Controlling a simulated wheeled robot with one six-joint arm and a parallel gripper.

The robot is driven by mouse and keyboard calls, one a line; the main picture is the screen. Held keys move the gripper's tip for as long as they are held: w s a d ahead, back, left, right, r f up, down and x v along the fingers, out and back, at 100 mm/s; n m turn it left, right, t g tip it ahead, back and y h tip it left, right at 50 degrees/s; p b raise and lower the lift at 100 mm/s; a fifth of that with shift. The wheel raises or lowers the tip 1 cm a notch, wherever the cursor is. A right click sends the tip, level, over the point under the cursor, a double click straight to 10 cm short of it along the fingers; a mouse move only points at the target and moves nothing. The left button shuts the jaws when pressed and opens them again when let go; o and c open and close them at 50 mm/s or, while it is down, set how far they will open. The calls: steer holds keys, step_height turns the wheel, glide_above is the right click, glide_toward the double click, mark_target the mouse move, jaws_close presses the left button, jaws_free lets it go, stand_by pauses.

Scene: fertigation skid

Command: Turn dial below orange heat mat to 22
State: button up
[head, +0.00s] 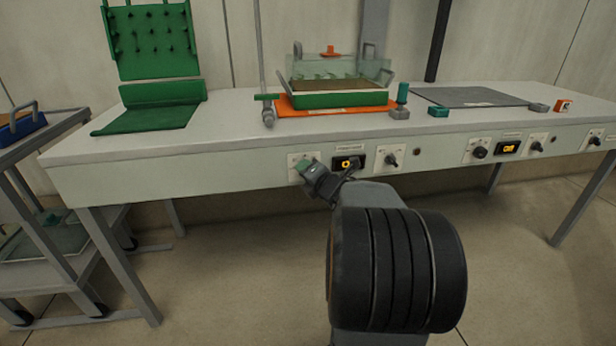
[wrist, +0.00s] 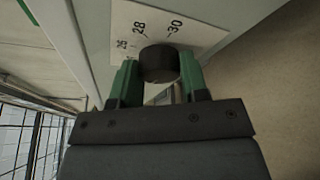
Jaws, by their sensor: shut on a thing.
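The orange heat mat (head: 284,106) lies on the bench top under a green tray. Below it, on the front panel, a white dial plate (head: 293,160) is partly covered by my gripper (head: 309,170). In the wrist view my gripper (wrist: 159,74) has its green fingers on either side of the black dial (wrist: 158,62) and is shut on it. The dial plate (wrist: 190,22) shows 28 and 30, with a blurred number, perhaps 26, to the left. The pointer and the 22 mark cannot be made out.
A small display (head: 347,163) with a yellow figure and a second knob (head: 391,159) sit right of the dial. More knobs and a second display (head: 507,148) lie further right beneath a grey mat (head: 470,97). A cart (head: 35,160) stands at left.

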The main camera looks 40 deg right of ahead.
steer(key=shift+r+n, duration=0.1)
steer(key=shift+n, duration=0.4)
stand_by(0.4)
steer(key=o, duration=0.9)
steer(key=shift+g, duration=0.3)
steer(key=shift+p+v, duration=2.5)
steer(key=shift+v, duration=4.35)
steer(key=shift+a, duration=0.15)
